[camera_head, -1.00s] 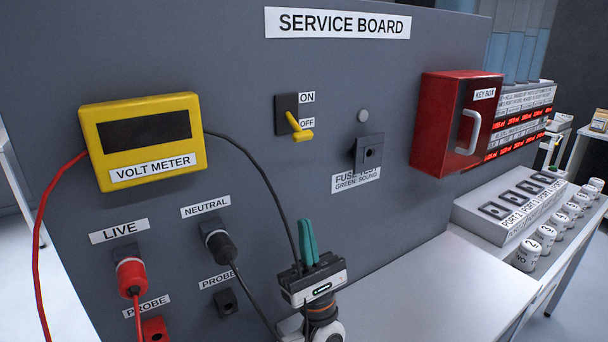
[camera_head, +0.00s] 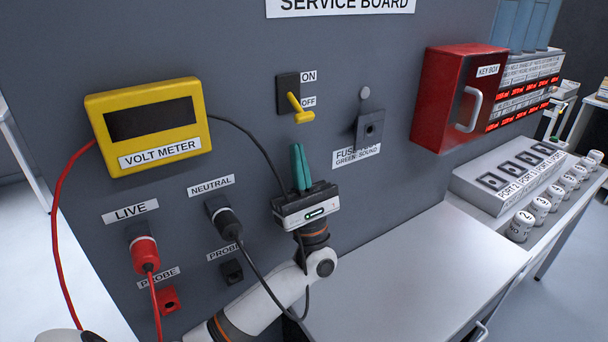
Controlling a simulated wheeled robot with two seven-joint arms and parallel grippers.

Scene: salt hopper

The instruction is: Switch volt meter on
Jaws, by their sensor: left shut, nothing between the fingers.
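The yellow volt meter (camera_head: 148,124) hangs on the grey service board at the left, and its dark screen (camera_head: 150,118) looks blank. The lever points down toward OFF. My left gripper (camera_head: 299,148) has its teal fingers pointing up and pressed together, with nothing between them. The fingertips are a little below the lever and appear apart from it. My right gripper is not in view.
A red plug (camera_head: 144,254) sits at LIVE and a black plug (camera_head: 224,220) at NEUTRAL, with cables hanging near my left arm. A fuse test socket (camera_head: 369,129) and a red key box (camera_head: 455,98) are to the right. The white worktop (camera_head: 420,265) is clear.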

